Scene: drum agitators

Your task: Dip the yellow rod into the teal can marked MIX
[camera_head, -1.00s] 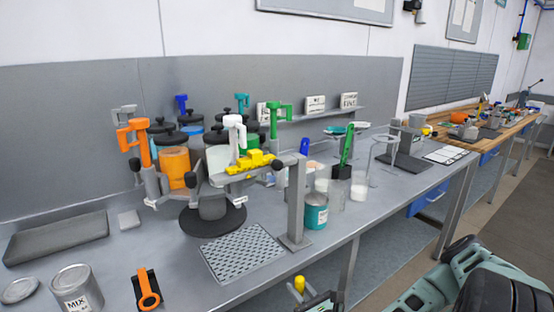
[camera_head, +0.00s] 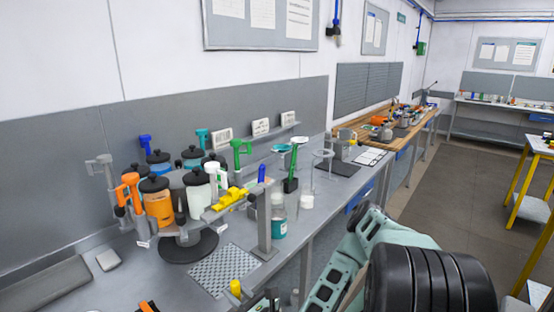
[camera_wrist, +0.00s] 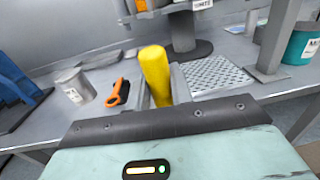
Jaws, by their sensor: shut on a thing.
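My gripper (camera_wrist: 160,90) is shut on the yellow rod (camera_wrist: 154,72), which stands up between the fingers in the wrist view. The yellow rod's top also shows at the bottom of the head view (camera_head: 236,288), in front of the bench edge. The teal can (camera_head: 279,229) stands on the bench right of a grey post, apart from the rod. In the wrist view the teal can (camera_wrist: 297,46) is at the right edge, its label partly cut off. A grey can (camera_wrist: 73,88) with a label stands on the bench left of the rod.
A grey post (camera_head: 265,222) with a yellow-topped arm stands beside the teal can. A perforated plate (camera_head: 223,268) lies on the bench. A carousel of lidded jars (camera_head: 158,205) stands behind. An orange-handled tool (camera_wrist: 117,92) lies near the grey can.

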